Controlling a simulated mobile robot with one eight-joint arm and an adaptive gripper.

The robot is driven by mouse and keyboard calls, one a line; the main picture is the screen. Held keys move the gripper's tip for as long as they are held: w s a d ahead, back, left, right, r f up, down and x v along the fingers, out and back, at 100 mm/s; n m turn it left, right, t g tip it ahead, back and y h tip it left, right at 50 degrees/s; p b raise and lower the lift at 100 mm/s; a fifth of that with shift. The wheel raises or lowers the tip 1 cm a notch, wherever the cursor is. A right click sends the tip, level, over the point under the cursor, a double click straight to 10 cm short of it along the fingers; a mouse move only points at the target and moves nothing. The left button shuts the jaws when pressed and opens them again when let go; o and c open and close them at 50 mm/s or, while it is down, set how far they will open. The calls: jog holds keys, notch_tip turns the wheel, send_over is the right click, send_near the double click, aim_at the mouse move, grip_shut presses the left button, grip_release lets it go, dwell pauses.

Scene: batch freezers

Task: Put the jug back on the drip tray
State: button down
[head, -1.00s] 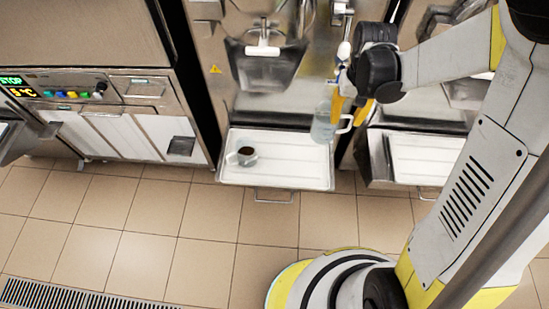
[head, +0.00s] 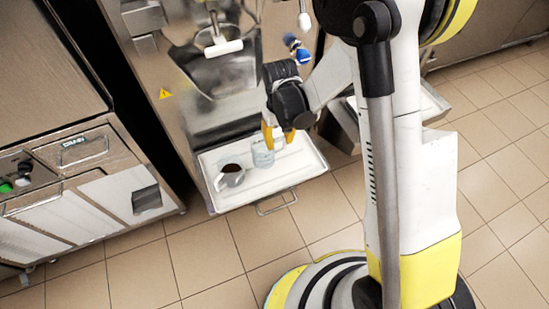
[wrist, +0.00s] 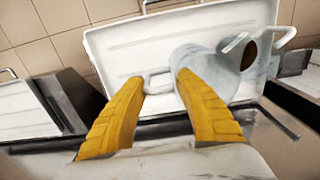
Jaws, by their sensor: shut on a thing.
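The jug (head: 263,155) is clear and pale blue with a side handle. My gripper (head: 279,138), with yellow fingers, is shut on the jug's handle from above. In the wrist view the handle (wrist: 158,83) lies between my fingers (wrist: 155,108), and the jug's body (wrist: 196,62) is beside the right finger, partly hidden by it. The tray (wrist: 120,55) spreads out behind it.
The freezer front (head: 205,95) rises behind the tray. A second machine with a control panel (head: 75,165) is at left. Tiled floor is open in front.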

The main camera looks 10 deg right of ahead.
aim_at(278, 151)
notch_tip(278, 151, down, 6)
jog(key=shift+r+b, duration=0.1)
jog(key=shift+b, duration=1)
jog(key=c, duration=1)
grip_release()
jog(key=shift+o, duration=0.2)
